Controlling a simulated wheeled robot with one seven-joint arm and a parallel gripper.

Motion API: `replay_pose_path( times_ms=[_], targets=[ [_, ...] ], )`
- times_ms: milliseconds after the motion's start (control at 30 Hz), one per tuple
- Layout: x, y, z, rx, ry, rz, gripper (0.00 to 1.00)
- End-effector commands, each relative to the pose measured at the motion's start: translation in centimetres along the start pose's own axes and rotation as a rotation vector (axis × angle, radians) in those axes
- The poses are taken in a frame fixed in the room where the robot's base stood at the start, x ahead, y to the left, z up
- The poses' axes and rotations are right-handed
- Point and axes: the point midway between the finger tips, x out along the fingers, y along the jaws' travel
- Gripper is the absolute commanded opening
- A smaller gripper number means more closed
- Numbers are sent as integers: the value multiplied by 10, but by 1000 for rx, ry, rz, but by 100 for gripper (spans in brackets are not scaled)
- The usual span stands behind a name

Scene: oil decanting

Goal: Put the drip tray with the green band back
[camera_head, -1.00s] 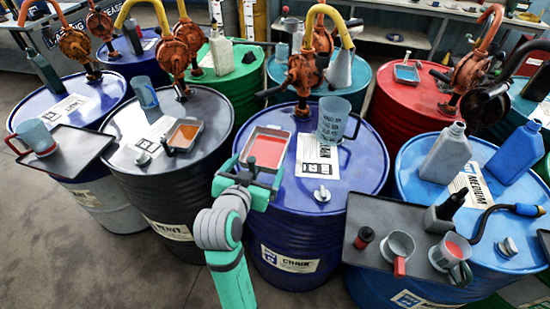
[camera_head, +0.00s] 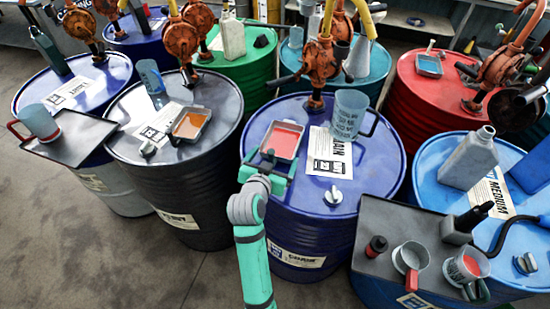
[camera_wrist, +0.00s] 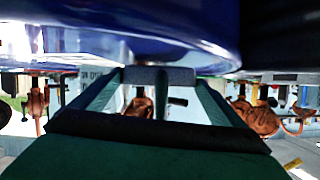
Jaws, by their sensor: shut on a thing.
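A drip tray (camera_head: 282,140) holding red liquid is at the left part of the dark blue drum top (camera_head: 350,190), beside a white label sheet. I cannot make out a green band on it, nor whether its underside touches the drum. My gripper (camera_head: 268,165) is shut on the tray's near end, at the drum's near left rim. In the wrist view the grey fingertips (camera_wrist: 160,76) are close together below the blue drum's edge; the tray is not clear there.
A clear jug (camera_head: 348,115) and a silver bung (camera_head: 333,196) stand near the tray. An orange pump (camera_head: 318,70) rises behind. A tray of amber liquid (camera_head: 190,123) is on the black drum to the left.

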Motion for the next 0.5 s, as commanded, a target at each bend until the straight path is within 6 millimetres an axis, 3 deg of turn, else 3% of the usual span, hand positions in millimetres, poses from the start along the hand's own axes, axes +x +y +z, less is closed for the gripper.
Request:
replay_pose_path(
  times_ms=[100,500],
  targets=[
    [3,1,8,-1,1,-1,60],
    [5,0,12,-1,2,-1,60]
  ],
)
